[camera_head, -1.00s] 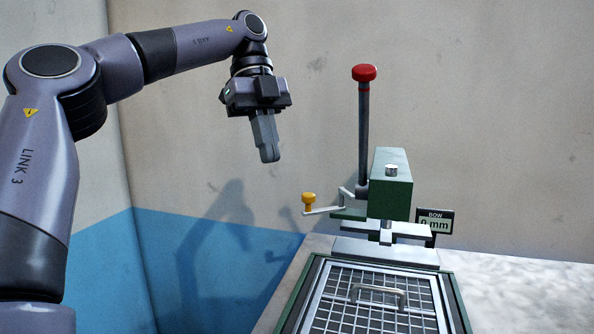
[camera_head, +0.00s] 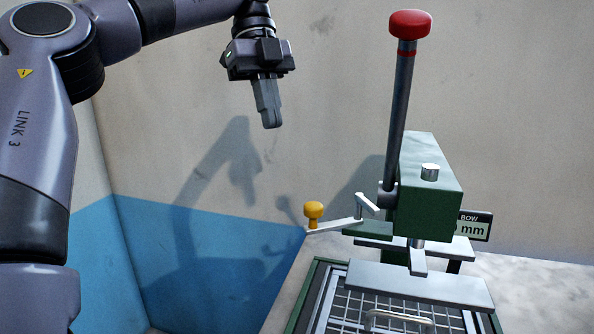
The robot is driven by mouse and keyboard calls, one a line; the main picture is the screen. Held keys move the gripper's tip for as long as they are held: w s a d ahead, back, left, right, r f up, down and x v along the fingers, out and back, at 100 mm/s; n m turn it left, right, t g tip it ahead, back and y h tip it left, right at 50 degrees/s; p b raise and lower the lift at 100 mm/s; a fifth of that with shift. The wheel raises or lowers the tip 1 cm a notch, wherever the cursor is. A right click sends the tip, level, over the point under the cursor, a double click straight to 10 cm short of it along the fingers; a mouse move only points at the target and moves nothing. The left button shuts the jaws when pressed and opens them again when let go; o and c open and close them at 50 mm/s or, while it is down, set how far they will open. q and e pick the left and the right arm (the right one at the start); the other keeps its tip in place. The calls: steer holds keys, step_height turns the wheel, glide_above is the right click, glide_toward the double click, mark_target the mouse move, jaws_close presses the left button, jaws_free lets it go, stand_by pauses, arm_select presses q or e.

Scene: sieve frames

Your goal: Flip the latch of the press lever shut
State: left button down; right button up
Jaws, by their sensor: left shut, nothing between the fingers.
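The press lever (camera_head: 400,105) is a grey rod with a red knob (camera_head: 410,24), standing nearly upright beside the green press head (camera_head: 430,190). The latch (camera_head: 333,225) is a thin pale metal arm at the left of the press head, with a yellow knob (camera_head: 313,211) on its outer end. The latch arm points out to the left, away from the lever. My left gripper (camera_head: 272,126) is shut and empty, pointing down in the air above and left of the yellow knob, apart from it. My right gripper is not in view.
A flat metal press plate (camera_head: 420,283) hangs under the head, above a wire-mesh frame (camera_head: 350,308) with a handle. A display (camera_head: 475,226) reading "BOW" and "mm" is partly hidden behind the head. Open air lies between my left gripper and the press.

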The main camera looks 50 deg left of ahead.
arm_select(q)
steer(key=shift+r, duration=0.1)
stand_by(0.3)
steer(key=s+d+f+b, duration=0.1)
steer(key=d+f+b, duration=0.1)
steer(key=d+f, duration=0.5)
steer(key=shift+a+x, duration=0.2)
steer(key=shift+x, duration=1)
steer(key=shift+s, duration=0.1)
